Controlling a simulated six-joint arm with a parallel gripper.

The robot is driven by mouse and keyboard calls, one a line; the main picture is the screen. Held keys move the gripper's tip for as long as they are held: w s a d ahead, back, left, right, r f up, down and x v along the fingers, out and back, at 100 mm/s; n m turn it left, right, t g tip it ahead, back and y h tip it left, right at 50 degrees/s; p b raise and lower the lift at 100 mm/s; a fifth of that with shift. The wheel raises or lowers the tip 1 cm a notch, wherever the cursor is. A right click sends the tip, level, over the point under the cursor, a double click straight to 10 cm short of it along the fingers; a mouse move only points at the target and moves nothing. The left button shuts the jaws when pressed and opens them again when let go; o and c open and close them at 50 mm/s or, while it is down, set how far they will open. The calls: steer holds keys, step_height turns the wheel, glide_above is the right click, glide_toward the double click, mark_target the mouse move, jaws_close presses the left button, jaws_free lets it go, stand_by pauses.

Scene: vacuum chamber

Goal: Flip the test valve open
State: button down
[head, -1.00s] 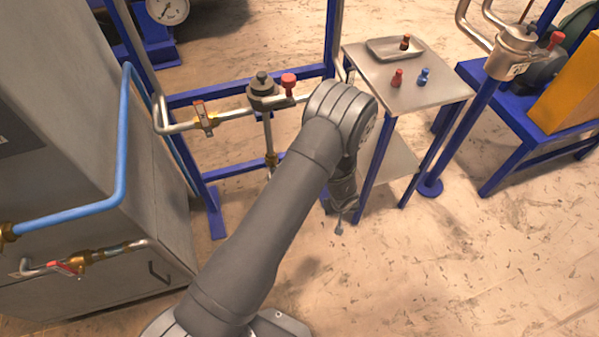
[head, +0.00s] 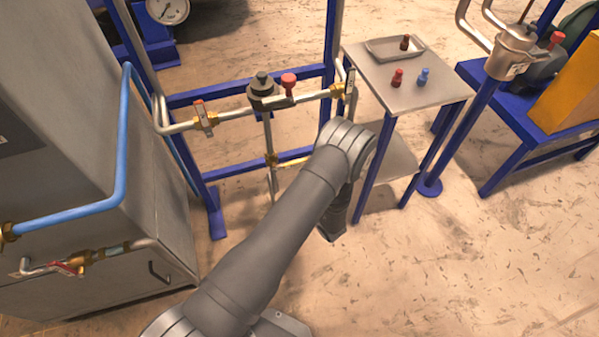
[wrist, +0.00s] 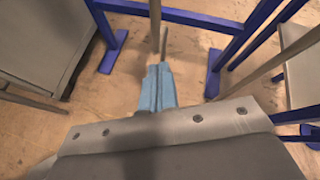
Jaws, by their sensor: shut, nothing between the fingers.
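Several brass valves show in the head view, and I cannot read which one is labelled as the test valve. One valve (head: 204,117) sits on the left of the horizontal pipe, another (head: 338,90) with an upright lever at its right end. A lower brass valve (head: 271,160) is on the vertical pipe. A red-handled valve (head: 68,268) is on the cabinet's front pipe. My gripper's pale blue fingers (wrist: 158,68) are shut and empty in the wrist view, near a vertical pipe (wrist: 155,22); its contact with anything cannot be told. My arm hides the fingers in the head view.
The blue frame (head: 215,222) carries the pipes. A grey cabinet (head: 130,190) stands left. A small metal table (head: 425,98) with a tray (head: 378,50) and red and blue pieces stands right. Open floor (head: 440,270) lies at the lower right.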

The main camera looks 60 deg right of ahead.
mark_target(290, 165)
steer(key=d+m+h, duration=0.1)
steer(key=m, duration=0.1)
steer(key=s+d+r+m+h, duration=0.1)
steer(key=m, duration=0.1)
steer(key=d+m+h, duration=0.1)
steer(key=shift+s+r+m+h, duration=0.2)
steer(key=shift+s+m+h, duration=0.1)
steer(key=shift+m, duration=0.1)
steer(key=shift+w, duration=0.1)
steer(key=x, duration=1)
steer(key=shift+r, duration=1.95)
